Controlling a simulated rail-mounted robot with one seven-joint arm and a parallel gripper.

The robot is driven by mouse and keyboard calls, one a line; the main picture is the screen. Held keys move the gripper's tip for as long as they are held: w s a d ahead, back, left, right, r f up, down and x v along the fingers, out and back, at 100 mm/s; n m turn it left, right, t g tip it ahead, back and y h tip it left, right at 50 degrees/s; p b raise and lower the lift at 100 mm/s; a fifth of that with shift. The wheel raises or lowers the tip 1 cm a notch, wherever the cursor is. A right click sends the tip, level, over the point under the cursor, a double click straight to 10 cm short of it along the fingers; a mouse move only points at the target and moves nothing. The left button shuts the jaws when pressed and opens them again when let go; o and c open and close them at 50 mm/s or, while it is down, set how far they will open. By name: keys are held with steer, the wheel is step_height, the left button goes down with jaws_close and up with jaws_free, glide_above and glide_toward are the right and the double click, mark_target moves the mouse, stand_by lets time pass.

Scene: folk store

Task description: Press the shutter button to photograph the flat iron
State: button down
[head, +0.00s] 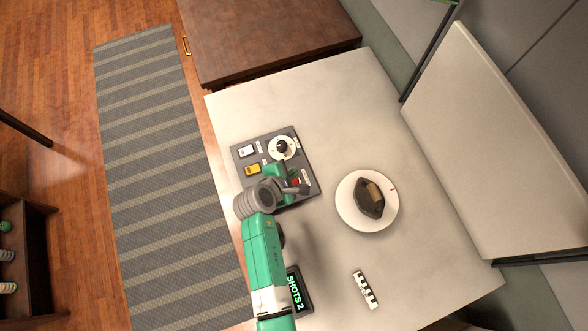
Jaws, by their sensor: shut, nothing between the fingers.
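The flat iron (369,198) is dark with a brown top part. It rests on a round white turntable or plate (351,219) on the pale table. A grey control panel (310,171) lies to its left with a round white dial (283,147), a white switch (246,151), a yellow switch (252,170) and a red button (296,182). My gripper (303,189) is shut and empty, at the panel's lower right by the red button. My arm covers part of the panel. I cannot tell whether the fingertips touch the button.
A black display reading "SHOTS 2" (296,290) stands beside my arm at the front. A black-and-white scale bar (365,289) lies below the plate. A large pale panel (490,130) rises at the right. The table's upper middle is clear.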

step_height(320, 180, down, 6)
steer(key=b, duration=0.3)
steer(key=shift+r+b, duration=0.15)
steer(key=shift+b, duration=0.25)
stand_by(1.4)
steer(key=shift+f, duration=0.45)
steer(key=shift+f+b, duration=0.4)
steer(key=shift+f, duration=0.05)
stand_by(0.6)
steer(key=shift+r+p, duration=0.85)
steer(key=shift+p, duration=0.1)
step_height(320, 180, up, 5)
steer(key=p, duration=0.5)
steer(key=shift+r, duration=0.15)
